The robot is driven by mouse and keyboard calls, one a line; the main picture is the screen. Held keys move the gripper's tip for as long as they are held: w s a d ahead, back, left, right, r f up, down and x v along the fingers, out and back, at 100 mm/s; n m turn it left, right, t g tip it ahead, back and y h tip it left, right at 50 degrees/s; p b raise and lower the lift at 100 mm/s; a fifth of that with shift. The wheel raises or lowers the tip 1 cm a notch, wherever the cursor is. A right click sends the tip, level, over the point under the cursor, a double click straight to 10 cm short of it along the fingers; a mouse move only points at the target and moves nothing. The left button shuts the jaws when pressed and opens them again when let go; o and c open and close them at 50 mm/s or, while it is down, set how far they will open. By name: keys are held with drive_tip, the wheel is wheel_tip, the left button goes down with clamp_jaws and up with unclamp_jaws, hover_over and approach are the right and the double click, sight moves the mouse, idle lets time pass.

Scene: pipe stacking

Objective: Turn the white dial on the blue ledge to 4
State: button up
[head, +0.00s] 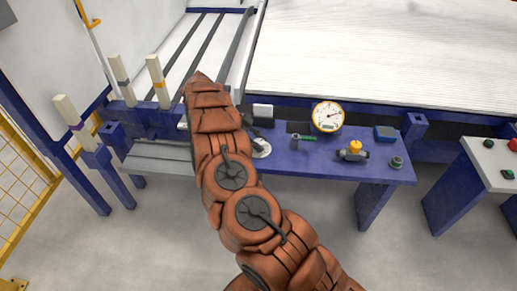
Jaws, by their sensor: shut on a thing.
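The blue ledge (315,165) runs across the middle of the head view. The white dial (263,153) shows as a small pale disc near its left part, just right of my arm. My gripper (258,143) is a small dark shape at the dial, mostly hidden behind my orange-brown arm. It is shut on the dial. The dial's marks and pointer setting are too small to read.
Right of the dial are a green-handled fitting (303,137), a round white gauge (327,116), a yellow-topped valve (354,151), a blue box (384,133) and a grey-green knob (396,163). A button panel (495,160) is at far right.

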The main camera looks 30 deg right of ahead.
sight(259, 141)
drive_tip(key=shift+f+m+g+y+b, duration=0.1)
drive_tip(key=shift+m+g+y+b, duration=0.25)
drive_tip(key=shift+m+b, duration=0.35)
drive_tip(key=o, duration=1.1)
drive_tip(key=shift+b, duration=0.3)
drive_tip(key=shift+o, duration=0.2)
wheel_tip(259, 141, up, 10)
drive_tip(key=shift+r, duration=0.1)
